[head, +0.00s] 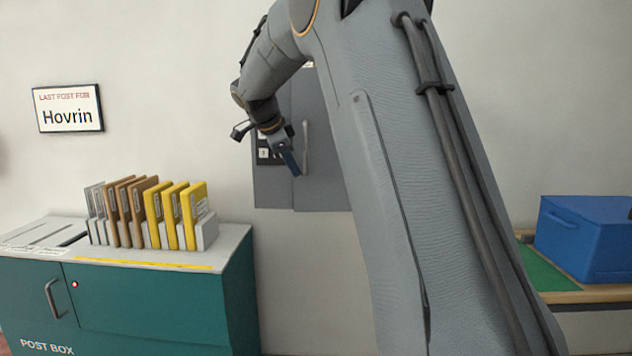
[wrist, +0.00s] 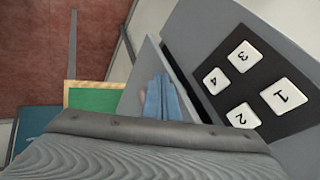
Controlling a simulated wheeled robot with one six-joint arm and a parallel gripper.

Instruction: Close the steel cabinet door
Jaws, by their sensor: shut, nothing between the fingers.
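The grey steel cabinet (head: 272,190) hangs on the wall behind my arm. Its left part carries a dark keypad, which fills the right of the wrist view (wrist: 255,90) with white keys. The door (head: 325,190) is the right part, with a vertical bar handle (head: 306,147); my arm hides its right side. In the wrist view a dark gap shows between the door's edge (wrist: 147,62) and the keypad panel, so the door looks slightly ajar. My gripper (head: 292,164) is shut and empty, its blue fingers (wrist: 165,98) in front of the door edge. Contact cannot be told.
A teal post box counter (head: 150,310) stands at lower left, with several yellow and brown parcels (head: 170,215) in a rack. A blue box (head: 590,240) sits on a table with a green mat (head: 545,272) at right. A name sign (head: 68,108) hangs on the wall.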

